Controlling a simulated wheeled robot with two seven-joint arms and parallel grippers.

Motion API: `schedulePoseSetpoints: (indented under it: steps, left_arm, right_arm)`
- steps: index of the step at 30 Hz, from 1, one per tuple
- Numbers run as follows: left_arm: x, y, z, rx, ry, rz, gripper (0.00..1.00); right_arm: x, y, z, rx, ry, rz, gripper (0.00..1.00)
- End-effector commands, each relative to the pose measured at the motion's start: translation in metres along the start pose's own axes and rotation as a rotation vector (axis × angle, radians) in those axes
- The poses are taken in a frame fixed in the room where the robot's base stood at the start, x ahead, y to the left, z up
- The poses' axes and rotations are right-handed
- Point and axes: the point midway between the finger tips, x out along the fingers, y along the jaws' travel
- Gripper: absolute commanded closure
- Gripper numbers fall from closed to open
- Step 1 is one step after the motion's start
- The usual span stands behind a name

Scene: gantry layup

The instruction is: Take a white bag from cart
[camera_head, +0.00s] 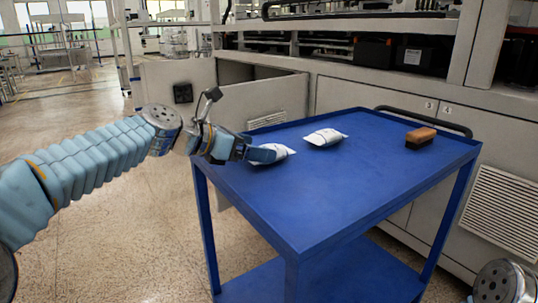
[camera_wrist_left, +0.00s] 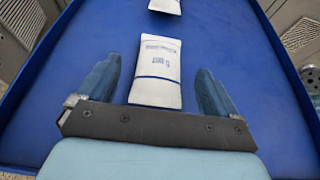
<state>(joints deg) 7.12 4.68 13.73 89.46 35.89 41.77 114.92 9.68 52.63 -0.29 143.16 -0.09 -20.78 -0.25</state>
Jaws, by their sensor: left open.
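A white bag (camera_head: 270,152) with blue print lies on the left part of the blue cart (camera_head: 330,200). A second white bag (camera_head: 325,137) lies farther right on the cart top. My left gripper (camera_head: 262,154) is at the first bag, and its fingers cover part of it. In the left wrist view, the open gripper (camera_wrist_left: 155,88) has one blue finger on each side of the near white bag (camera_wrist_left: 157,70), with gaps between. The end of the other bag (camera_wrist_left: 165,5) shows at the top edge. Whether the fingers are at the bag's height is unclear.
A brush with a brown top (camera_head: 420,137) lies at the cart's far right. The cart has a raised rim, a black handle (camera_head: 424,121) and a lower shelf (camera_head: 335,282). A grey cabinet with an open door (camera_head: 225,99) stands behind. The cart top's front is clear.

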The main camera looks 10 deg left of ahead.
Motion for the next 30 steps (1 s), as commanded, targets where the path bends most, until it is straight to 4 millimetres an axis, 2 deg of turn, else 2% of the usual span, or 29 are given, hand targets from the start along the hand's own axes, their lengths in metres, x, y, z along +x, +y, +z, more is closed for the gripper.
schedulePoseSetpoints:
  steps: [9, 18, 27, 30]
  left_arm:
    - [0.046, -0.001, -0.003, 0.000, 0.001, -0.002, 0.07]
    - [0.052, 0.000, -0.003, 0.000, 0.000, 0.000, 0.07]
    - [0.051, 0.000, -0.003, 0.000, 0.000, 0.000, 0.53]
    - [0.051, 0.000, -0.003, 0.000, -0.001, 0.000, 0.65]
  right_arm:
    - [0.004, 0.002, 0.000, 0.001, 0.001, 0.001, 0.57]
    - [0.004, 0.002, 0.000, 0.001, 0.001, 0.001, 0.57]
    - [0.004, 0.002, 0.000, 0.001, 0.001, 0.001, 0.57]
    - [0.004, 0.002, 0.000, 0.001, 0.001, 0.001, 0.57]
